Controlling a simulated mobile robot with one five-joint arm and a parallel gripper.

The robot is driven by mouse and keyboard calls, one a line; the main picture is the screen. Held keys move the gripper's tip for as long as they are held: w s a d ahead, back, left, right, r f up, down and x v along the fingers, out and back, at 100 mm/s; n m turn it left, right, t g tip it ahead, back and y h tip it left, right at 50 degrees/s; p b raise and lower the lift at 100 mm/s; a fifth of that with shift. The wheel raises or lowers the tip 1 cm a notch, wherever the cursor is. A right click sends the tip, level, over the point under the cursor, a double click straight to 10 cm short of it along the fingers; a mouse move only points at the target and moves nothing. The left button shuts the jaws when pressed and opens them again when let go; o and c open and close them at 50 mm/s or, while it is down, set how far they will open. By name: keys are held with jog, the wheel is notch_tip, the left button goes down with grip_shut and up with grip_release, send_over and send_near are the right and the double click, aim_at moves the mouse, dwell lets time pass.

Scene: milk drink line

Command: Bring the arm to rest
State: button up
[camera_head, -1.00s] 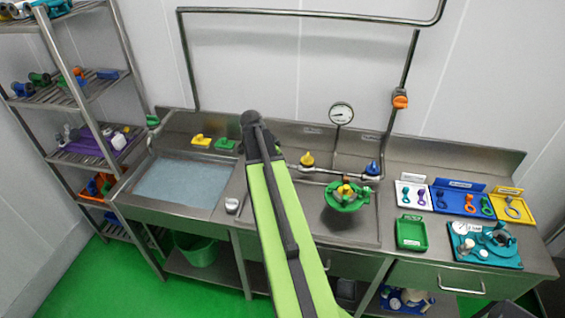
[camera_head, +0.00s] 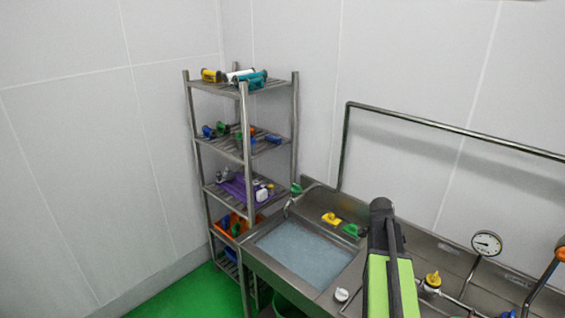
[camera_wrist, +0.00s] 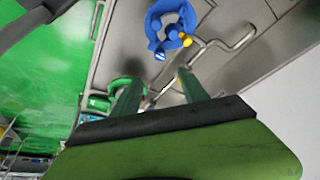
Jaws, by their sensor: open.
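My lime-green arm (camera_head: 378,285) rises in front of the steel sink counter in the head view, with its dark joint (camera_head: 382,222) at the top. The gripper end does not show there. In the wrist view my gripper (camera_wrist: 158,84) is open, its two green fingers apart and no object between them. A blue ring-shaped part (camera_wrist: 170,22) with a small yellow piece beside it lies beyond the fingertips. A green round part (camera_wrist: 124,86) shows partly behind the left finger.
A steel rack (camera_head: 243,150) holding coloured parts stands left of the counter. The water-filled sink (camera_head: 300,252) has yellow (camera_head: 331,219) and green (camera_head: 352,230) pieces behind it. A gauge (camera_head: 487,243) and pipework stand at right. Bare wall fills the left.

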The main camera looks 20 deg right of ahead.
jog(key=w+a+f+n+t+y+b, duration=0.1)
jog(key=w+a+f+n+b, duration=0.2)
jog(key=a+f+b, duration=0.6)
jog(key=w+a+f+n+t+b, duration=0.1)
jog(key=w+a+f+n+b, duration=0.2)
jog(key=a, duration=1)
jog(key=s+a+f+n+y+b, duration=0.1)
jog(key=s+a+f+n, duration=0.1)
jog(key=a+n, duration=0.5)
jog(key=s+a+f+n+y+b, duration=0.2)
jog(key=s+a+f+n, duration=0.1)
jog(key=a+n, duration=0.4)
jog(key=a+f, duration=0.1)
jog(key=a, duration=0.2)
jog(key=shift+a+n+g, duration=0.2)
jog(key=shift+n+g, duration=0.2)
